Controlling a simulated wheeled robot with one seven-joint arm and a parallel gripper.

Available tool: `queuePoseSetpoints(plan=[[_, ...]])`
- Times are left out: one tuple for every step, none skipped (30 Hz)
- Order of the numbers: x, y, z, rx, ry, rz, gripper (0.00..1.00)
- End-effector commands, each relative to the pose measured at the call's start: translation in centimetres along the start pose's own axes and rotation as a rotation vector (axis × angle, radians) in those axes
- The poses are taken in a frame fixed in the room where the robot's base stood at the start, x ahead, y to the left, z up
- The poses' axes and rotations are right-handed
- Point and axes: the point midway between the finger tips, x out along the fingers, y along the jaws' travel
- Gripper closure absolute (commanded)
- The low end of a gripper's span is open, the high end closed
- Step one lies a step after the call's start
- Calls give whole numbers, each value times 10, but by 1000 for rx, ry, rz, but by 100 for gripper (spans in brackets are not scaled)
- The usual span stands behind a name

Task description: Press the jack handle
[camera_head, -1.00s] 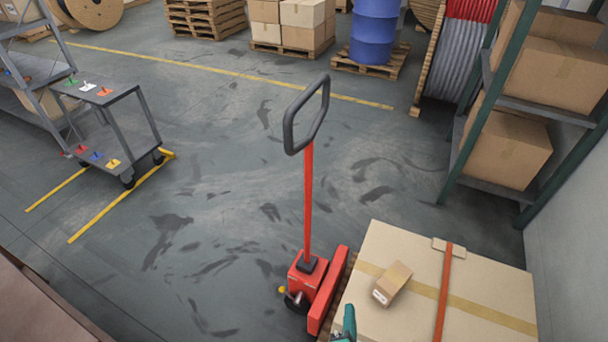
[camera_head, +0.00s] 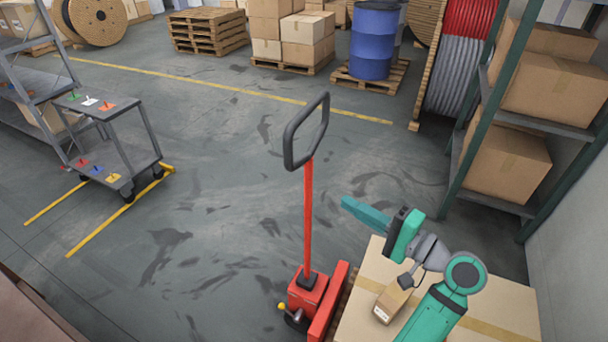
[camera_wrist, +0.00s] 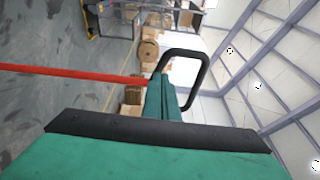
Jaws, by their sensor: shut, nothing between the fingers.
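The red pallet jack (camera_head: 322,300) stands at the lower middle of the head view. Its red shaft rises upright to the dark loop-shaped jack handle (camera_head: 306,131). My gripper (camera_head: 352,208) is shut and empty, to the right of the shaft and lower in the picture than the loop, with a visible gap to the shaft. In the wrist view the shut fingers (camera_wrist: 163,98) point toward the handle loop (camera_wrist: 188,75), overlapping its near end in the picture. The red shaft (camera_wrist: 75,74) runs in from the left there. I cannot tell from this view whether they touch.
A large carton (camera_head: 500,325) lies beside the jack under my arm, with a small box (camera_head: 388,303) on it. A shelf rack (camera_head: 470,150) with boxes stands at the right. A grey cart (camera_head: 115,150) stands at the left. The floor between is clear.

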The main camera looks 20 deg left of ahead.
Motion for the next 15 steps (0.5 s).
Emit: queuePoseSetpoints(plan=[[-2, -12, 1, -8, -27, -2, 100], [-3, -16, 2, -11, -42, -2, 100], [-4, -22, 4, -14, -58, -2, 100], [-4, -25, 5, -17, -68, -1, 100], [-5, -27, 6, -18, -76, -1, 100], [-5, -29, 6, -18, -83, -1, 100], [-5, -30, 7, -19, -87, -1, 100], [-6, -30, 7, -19, -89, -1, 100], [-6, -31, 7, -19, -91, -1, 100], [-6, -31, 8, -19, -91, -1, 100], [-6, -30, 8, -18, -91, -1, 100], [-6, -30, 7, -18, -90, -1, 100], [-6, -30, 7, -19, -90, -1, 100], [-6, -30, 7, -19, -90, -1, 100], [-5, -30, 7, -19, -90, -1, 100]])
